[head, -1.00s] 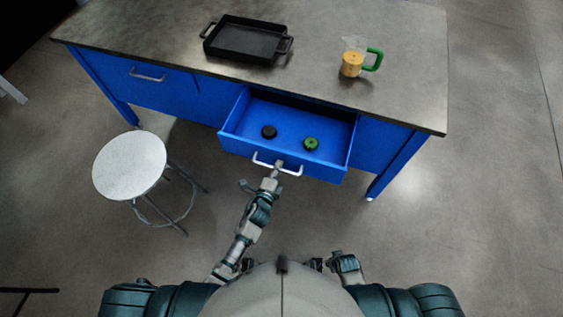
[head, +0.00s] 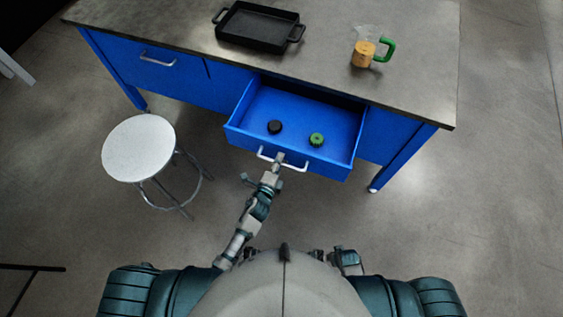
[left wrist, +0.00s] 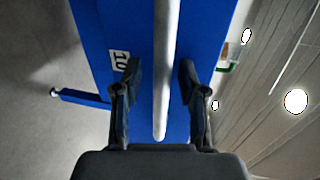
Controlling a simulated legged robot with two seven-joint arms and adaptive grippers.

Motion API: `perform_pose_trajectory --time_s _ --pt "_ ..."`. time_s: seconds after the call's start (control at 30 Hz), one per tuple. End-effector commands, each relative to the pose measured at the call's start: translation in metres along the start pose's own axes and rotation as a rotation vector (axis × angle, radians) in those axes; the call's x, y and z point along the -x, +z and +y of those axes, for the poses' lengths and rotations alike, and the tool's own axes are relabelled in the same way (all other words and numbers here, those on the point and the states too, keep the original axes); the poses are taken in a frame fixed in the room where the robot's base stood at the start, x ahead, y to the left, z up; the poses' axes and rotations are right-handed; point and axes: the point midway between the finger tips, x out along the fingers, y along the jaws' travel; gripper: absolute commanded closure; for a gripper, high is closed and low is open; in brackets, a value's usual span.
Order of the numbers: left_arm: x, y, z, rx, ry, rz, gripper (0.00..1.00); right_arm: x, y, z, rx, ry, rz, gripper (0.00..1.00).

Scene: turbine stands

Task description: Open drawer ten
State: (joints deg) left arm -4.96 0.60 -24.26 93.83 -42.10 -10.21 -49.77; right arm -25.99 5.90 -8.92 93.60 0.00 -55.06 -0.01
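The blue drawer (head: 288,159) under the grey-topped table is pulled well out, its inside visible. It holds a black round object (head: 275,127) and a green round object (head: 316,139). A label reading 10 (left wrist: 121,61) is on its front in the left wrist view. Its pale bar handle (head: 294,168) also shows in the left wrist view (left wrist: 165,60). My left gripper (head: 279,158) is at this handle, with its fingers (left wrist: 160,77) spread on either side of the bar and gaps visible. My right gripper is not clearly visible.
The tabletop (head: 325,50) bears a black tray (head: 258,27) and a jug with orange contents and a green handle (head: 366,52). A closed drawer (head: 147,70) is at the left. A round white stool (head: 138,148) stands left of my left arm. Floor at the right is clear.

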Motion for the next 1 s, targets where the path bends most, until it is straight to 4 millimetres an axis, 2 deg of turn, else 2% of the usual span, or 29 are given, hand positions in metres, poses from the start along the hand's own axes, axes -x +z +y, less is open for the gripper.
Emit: perform_pose_trajectory --time_s 0.27,0.37,0.7,0.83,1.0 --pt "0.006 -0.005 0.001 -0.002 0.002 0.003 0.59 0.001 -0.002 -0.001 0.000 -0.002 0.003 0.60" --pt "0.020 -0.005 0.001 -0.001 0.002 0.003 0.59 0.001 -0.002 -0.001 0.000 -0.002 0.003 0.60" --pt "0.094 0.002 0.002 0.003 0.003 0.002 0.59 0.001 -0.002 -0.002 0.000 0.000 0.001 0.60" --pt "0.111 0.003 0.002 0.004 0.001 0.001 0.59 0.001 -0.002 -0.002 0.000 0.000 0.001 0.60" --pt "0.120 0.002 0.002 0.002 0.001 0.001 0.59 0.001 -0.001 -0.001 0.000 -0.001 0.001 0.60"
